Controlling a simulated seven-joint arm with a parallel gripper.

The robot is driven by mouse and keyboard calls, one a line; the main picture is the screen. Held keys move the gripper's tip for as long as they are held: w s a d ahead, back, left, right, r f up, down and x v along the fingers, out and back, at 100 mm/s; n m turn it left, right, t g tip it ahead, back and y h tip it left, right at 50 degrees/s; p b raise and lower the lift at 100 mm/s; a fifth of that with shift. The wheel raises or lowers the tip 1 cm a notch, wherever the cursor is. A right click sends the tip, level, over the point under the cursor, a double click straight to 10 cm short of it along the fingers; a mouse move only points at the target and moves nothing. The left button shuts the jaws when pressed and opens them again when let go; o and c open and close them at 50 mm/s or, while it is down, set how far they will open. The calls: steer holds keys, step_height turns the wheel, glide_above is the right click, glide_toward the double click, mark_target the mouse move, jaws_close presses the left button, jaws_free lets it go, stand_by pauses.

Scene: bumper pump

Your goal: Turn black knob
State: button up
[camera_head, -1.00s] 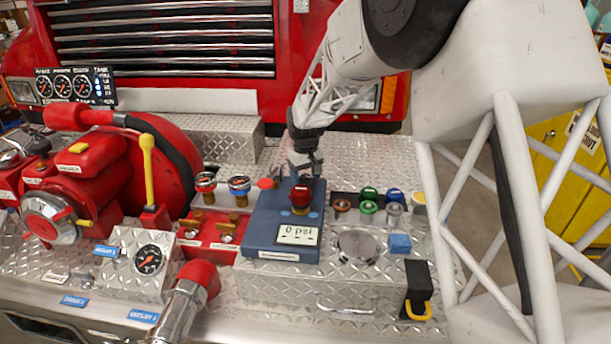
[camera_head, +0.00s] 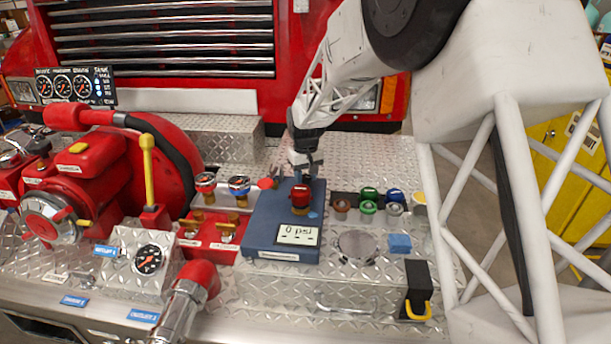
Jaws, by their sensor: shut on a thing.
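A blue panel box (camera_head: 262,225) stands on the diamond-plate deck, with a red-topped knob (camera_head: 300,194) and a display reading 0 psi (camera_head: 298,235). My gripper (camera_head: 304,176) points down at the back edge of this box, just behind the red-topped knob. Its jaws are shut on a small dark part there, which looks like the black knob. The fingers hide most of that knob, so its angle cannot be told.
A red round knob (camera_head: 267,183) sits left of my gripper. Several coloured caps, one green (camera_head: 369,195), stand to the right. Valves with red (camera_head: 205,184) and blue (camera_head: 239,186) tops stand to the left. The deck behind is clear.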

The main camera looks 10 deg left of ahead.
steer(key=m, duration=0.3)
steer(key=shift+m, duration=0.4)
steer(key=m, duration=0.3)
steer(key=shift+m, duration=0.4)
steer(key=m, duration=0.3)
steer(key=shift+m, duration=2.2)
steer(key=o, duration=0.9)
steer(key=shift+r, duration=0.1)
